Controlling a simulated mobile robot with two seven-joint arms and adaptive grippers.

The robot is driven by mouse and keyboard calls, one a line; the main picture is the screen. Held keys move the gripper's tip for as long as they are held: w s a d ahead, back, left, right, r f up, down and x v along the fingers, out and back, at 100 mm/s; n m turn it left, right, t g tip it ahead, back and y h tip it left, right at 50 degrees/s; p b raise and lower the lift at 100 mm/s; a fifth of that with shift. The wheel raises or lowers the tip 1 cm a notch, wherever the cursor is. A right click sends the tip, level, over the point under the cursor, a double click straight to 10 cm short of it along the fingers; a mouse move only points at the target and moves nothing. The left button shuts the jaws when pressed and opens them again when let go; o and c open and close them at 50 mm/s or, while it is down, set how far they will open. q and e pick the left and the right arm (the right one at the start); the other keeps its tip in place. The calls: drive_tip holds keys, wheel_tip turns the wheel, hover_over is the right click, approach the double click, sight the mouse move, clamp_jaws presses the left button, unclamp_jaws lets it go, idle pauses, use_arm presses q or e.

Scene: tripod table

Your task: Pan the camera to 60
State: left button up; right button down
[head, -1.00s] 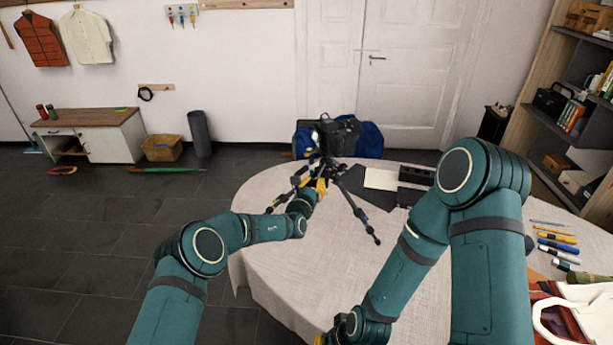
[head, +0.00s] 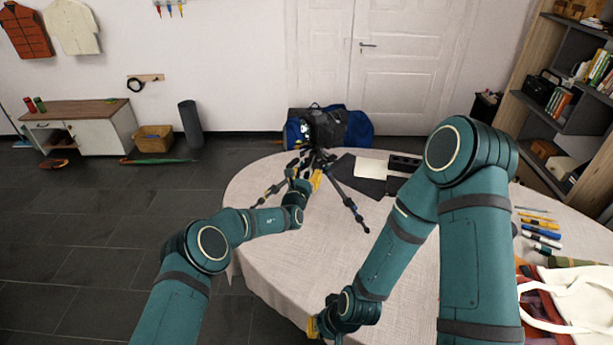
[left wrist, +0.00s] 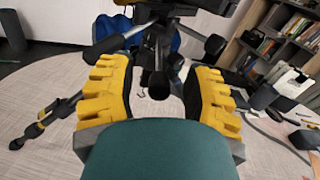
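The black camera (head: 318,128) sits on top of a dark tripod (head: 345,200) standing on the table. In the left wrist view the camera's dark underside (left wrist: 200,4) shows at the top edge. A black pan handle (left wrist: 159,82) points toward me from the tripod head. My left gripper (left wrist: 160,90) is open, its yellow fingers on either side of the handle's end with gaps visible. In the head view my left gripper (head: 307,180) is at the tripod, partly hidden by its wrist. My right gripper (head: 316,326) is low over the table's front, mostly hidden by its arm.
The round table (head: 260,215) has a pale cloth, clear at front left. A paper sheet (head: 371,167) and dark box (head: 405,163) lie right of the tripod. Pens (head: 541,234) and a bag (head: 570,295) are at the right. A blue bag (head: 357,128) is behind.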

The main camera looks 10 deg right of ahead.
use_arm(q)
drive_tip(key=shift+s+f, duration=0.1)
drive_tip(key=shift+f, duration=0.1)
drive_tip(key=shift+s+a, duration=0.3)
drive_tip(key=shift+s, duration=0.15)
drive_tip(key=v, duration=1.1)
drive_tip(key=shift+w, duration=0.1)
